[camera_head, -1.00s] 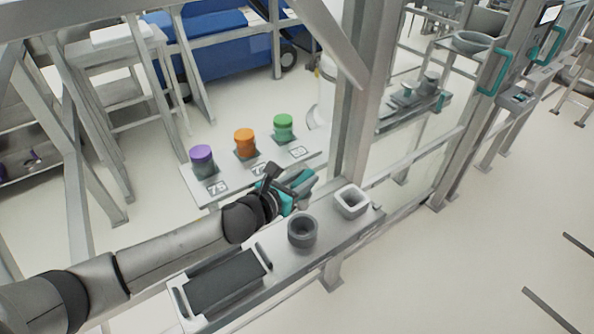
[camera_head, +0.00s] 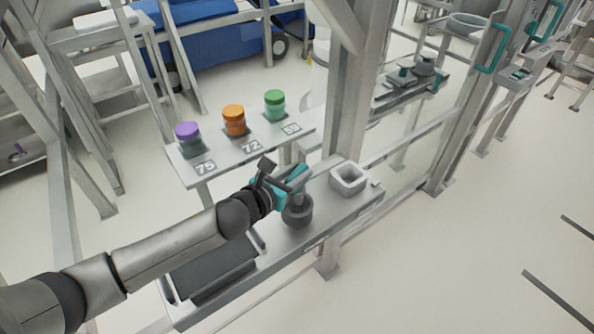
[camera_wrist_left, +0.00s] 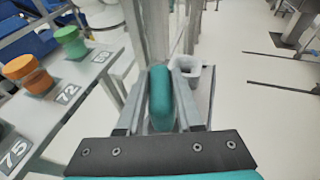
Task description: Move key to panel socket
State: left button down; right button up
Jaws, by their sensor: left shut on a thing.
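My left gripper (camera_head: 290,183) is shut on a teal rounded piece (camera_wrist_left: 160,97), which I take to be the key's handle; it stands between the two grey fingers in the left wrist view. A round dark grey cup-like socket (camera_head: 297,217) sits on the grey bench panel directly below the gripper in the head view. A grey part below the gripper overlaps the cup's opening; I cannot tell whether it is inside or above it. A square light grey socket (camera_head: 349,178) stands to the right, empty, and also shows in the left wrist view (camera_wrist_left: 188,70). My right gripper is not in view.
A shelf behind holds purple (camera_head: 187,133), orange (camera_head: 234,120) and green (camera_head: 275,104) lidded jars, labelled with numbers. A dark flat block (camera_head: 212,268) lies at the bench's left end. A metal post (camera_head: 350,100) rises close behind the square socket.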

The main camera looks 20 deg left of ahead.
pick_arm(q)
jog(key=shift+f, duration=0.35)
dwell(0.7)
jog(key=shift+f+b, duration=1.7)
jog(key=shift+f, duration=0.35)
dwell(0.9)
grip_release()
dwell(0.9)
notch_tip(320, 180, up, 9)
jog(key=p, duration=0.9)
jog(key=shift+p, duration=0.35)
dwell(0.6)
